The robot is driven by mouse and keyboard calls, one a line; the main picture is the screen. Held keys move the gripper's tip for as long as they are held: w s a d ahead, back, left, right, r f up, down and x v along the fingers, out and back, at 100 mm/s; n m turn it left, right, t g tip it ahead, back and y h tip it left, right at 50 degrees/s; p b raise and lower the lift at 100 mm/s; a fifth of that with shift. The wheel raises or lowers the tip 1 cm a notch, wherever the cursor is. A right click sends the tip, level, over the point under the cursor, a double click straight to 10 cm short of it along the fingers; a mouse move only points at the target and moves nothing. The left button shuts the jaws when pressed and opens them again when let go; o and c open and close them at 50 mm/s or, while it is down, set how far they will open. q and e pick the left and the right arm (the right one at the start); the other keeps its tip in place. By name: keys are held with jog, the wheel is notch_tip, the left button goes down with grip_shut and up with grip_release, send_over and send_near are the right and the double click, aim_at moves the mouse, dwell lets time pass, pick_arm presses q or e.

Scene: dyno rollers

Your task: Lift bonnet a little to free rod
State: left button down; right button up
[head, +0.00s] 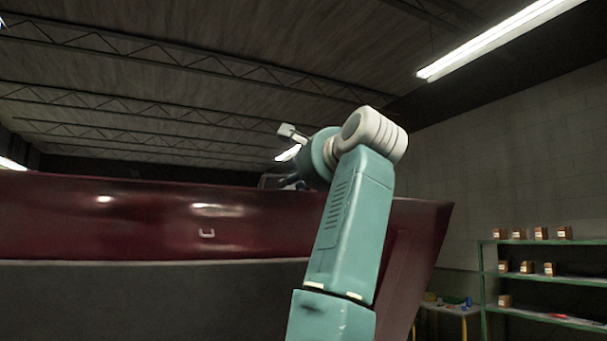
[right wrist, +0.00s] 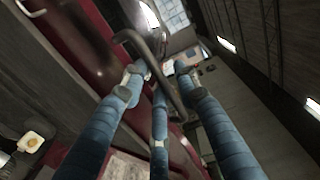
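The dark red bonnet (head: 150,217) spans the left and middle of the head view, its grey underside facing me. Its red surface also shows in the right wrist view (right wrist: 88,45). My right arm rises in front of it. My right gripper (head: 290,184) is at the bonnet's top edge, small and mostly hidden there. In the right wrist view, its blue segmented fingers (right wrist: 158,75) are spread and apart. A dark bent rod (right wrist: 172,92) runs between them with a hooked upper end; I cannot tell whether they touch it. My left gripper is not in view.
A small bright handle-like fitting (head: 207,233) sits on the bonnet. A green shelf (head: 540,275) with several small boxes stands at the right, beside a small table (head: 447,312). Strip lights (head: 500,38) hang overhead. Space above the bonnet looks clear.

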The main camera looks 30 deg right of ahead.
jog(key=s, duration=1)
jog(key=shift+s+a+r, duration=0.15)
jog(key=shift+s+a, duration=0.15)
jog(key=shift+s, duration=0.05)
